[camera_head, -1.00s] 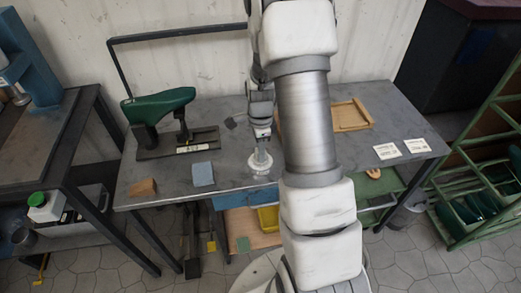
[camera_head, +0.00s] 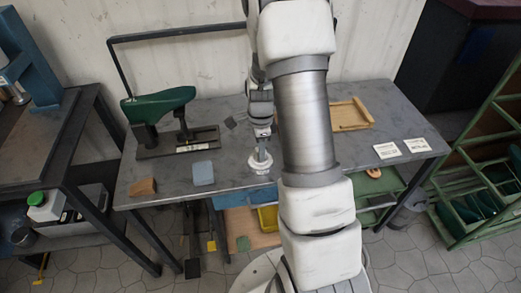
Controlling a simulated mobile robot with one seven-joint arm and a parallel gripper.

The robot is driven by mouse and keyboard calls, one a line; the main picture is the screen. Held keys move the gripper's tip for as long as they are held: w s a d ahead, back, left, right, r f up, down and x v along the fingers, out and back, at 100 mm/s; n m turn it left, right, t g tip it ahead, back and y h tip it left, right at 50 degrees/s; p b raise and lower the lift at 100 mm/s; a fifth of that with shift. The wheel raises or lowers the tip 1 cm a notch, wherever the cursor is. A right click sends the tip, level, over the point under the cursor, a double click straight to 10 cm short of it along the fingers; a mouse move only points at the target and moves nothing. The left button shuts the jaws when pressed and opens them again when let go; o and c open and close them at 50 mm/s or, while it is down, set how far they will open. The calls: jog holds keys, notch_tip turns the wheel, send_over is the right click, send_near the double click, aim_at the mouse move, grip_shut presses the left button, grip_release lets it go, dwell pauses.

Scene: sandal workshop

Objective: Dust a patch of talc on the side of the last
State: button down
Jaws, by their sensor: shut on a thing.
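The last (camera_head: 160,104) is dark green and shaped like a foot. It is mounted sole-up on a dark stand (camera_head: 165,150) at the left of the grey workbench. My gripper (camera_head: 262,136) points down over the middle of the bench, right of the last. It is shut on a slim upright thing with a white round base (camera_head: 262,166), which looks like a talc puff. My arm hides part of it, and I cannot tell if its base touches the bench. No talc patch can be made out on the last.
A brown block (camera_head: 143,187) and a blue-grey block (camera_head: 203,173) lie at the bench's (camera_head: 232,165) front left. A wooden tray (camera_head: 350,114) and two white cards (camera_head: 388,150) lie to the right. A dark frame bar (camera_head: 180,33) runs behind the last.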

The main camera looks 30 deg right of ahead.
aim_at(257, 150)
jog(key=shift+r+p, duration=2.75)
jog(key=shift+r, duration=0.75)
jog(key=shift+w+a+r+n, duration=0.1)
jog(key=shift+a+r+n, duration=0.1)
jog(key=shift+a+n, duration=0.45)
jog(key=a+r+n+p, duration=0.2)
jog(key=a+n, duration=0.9)
jog(key=n, duration=0.9)
jog(key=shift+r, duration=0.9)
jog(key=shift+d, duration=0.15)
